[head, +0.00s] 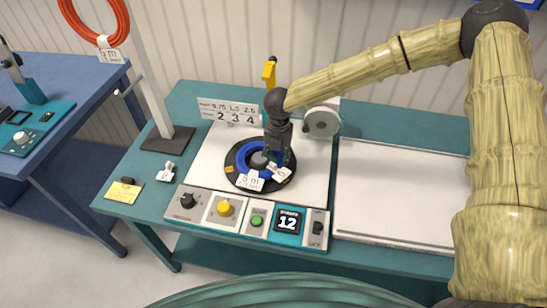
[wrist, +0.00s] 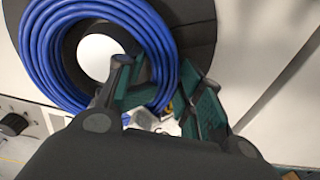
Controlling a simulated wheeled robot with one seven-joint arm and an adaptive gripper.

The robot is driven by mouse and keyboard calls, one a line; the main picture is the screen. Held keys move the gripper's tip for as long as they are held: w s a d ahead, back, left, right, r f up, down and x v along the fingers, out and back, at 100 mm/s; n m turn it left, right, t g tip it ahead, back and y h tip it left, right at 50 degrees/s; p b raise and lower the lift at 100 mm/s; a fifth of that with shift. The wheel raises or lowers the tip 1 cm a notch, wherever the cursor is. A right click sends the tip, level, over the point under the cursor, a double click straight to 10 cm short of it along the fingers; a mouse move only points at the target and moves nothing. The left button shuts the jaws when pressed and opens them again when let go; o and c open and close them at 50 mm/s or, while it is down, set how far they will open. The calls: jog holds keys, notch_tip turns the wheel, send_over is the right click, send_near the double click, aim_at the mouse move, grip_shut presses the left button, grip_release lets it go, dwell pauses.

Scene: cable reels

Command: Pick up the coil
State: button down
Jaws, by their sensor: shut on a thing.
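The blue coil (head: 244,156) lies around the hub of a black round turntable (head: 231,168) on the workbench. In the wrist view the coil (wrist: 62,45) is a bundle of several blue cable turns around a dark hub with a white top. My gripper (head: 277,157) is down at the coil's right side. In the wrist view my gripper (wrist: 165,95) has its teal fingers on either side of the bundle and is shut on it. A white tag marked "5 m" (head: 250,181) hangs at the coil's front. The fingers hide part of the coil.
A white board (head: 395,200) lies clear at right. A grey reel (head: 322,123) stands behind my gripper. An orange coil (head: 95,22) hangs on a post at left.

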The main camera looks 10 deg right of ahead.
jog(key=shift+r+b, duration=0.65)
jog(key=shift+r, duration=0.9)
jog(key=s+a+r+b, duration=0.1)
jog(key=s+a+b, duration=0.1)
jog(key=s, duration=0.5)
jog(key=s+a+b, duration=0.3)
jog(key=s+a, duration=0.1)
jog(key=s, duration=0.4)
jog(key=shift+r, duration=0.35)
jog(key=shift+w, duration=0.1)
